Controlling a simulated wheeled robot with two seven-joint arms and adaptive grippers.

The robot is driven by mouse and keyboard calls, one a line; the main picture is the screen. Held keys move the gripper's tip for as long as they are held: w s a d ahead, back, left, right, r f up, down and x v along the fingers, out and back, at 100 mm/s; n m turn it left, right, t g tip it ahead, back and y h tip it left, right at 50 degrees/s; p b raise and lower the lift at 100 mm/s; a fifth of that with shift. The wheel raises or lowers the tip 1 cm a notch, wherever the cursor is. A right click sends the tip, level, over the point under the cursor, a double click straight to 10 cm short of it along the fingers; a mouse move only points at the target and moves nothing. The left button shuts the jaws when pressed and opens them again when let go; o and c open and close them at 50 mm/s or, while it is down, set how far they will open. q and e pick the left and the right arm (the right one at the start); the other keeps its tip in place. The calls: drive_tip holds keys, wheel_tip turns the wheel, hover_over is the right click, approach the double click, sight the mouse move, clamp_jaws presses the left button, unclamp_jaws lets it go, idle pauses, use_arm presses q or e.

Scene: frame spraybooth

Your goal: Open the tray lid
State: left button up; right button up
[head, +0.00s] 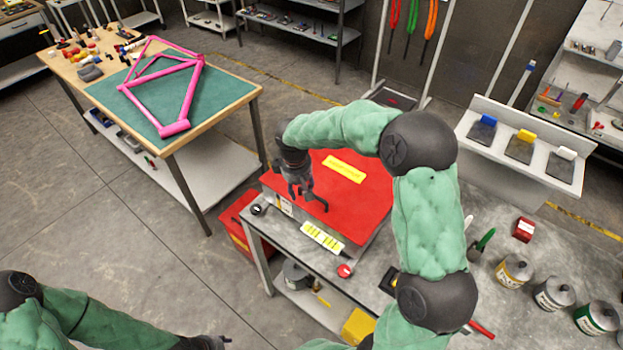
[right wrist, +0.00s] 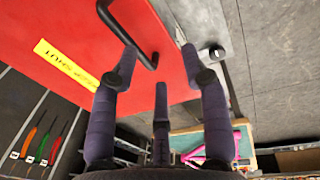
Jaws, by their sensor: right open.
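The red tray lid (head: 365,200) lies flat and closed on a grey box on the metal bench. It has a yellow label (head: 344,169), and the lid fills the left of the right wrist view (right wrist: 75,25). A black bar handle (right wrist: 128,35) stands on the lid near its edge. My right gripper (head: 307,203) is open over the lid's near left part. In the right wrist view its fingers (right wrist: 160,65) are spread close to the handle's end; contact cannot be told. My left gripper (head: 210,343) is low at the bottom edge, mostly cut off, its fingers unclear.
A yellow-marked strip (head: 322,238) and a red tape-like item (head: 345,270) lie on the bench front. Several cans (head: 514,270) stand at the right. A table with a pink frame (head: 165,90) is at the left. Open floor (head: 110,220) lies between.

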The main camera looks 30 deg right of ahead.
wheel_tip(320, 180, up, 5)
drive_tip(key=d, duration=0.3)
drive_tip(key=shift+h, duration=0.4)
drive_tip(key=f, duration=0.3)
drive_tip(key=d+f, duration=0.1)
drive_tip(key=f, duration=0.3)
drive_tip(key=w+f, duration=0.1)
drive_tip(key=f, duration=0.2)
drive_tip(key=shift+d+f, duration=0.15)
drive_tip(key=shift+d, duration=0.2)
clamp_jaws()
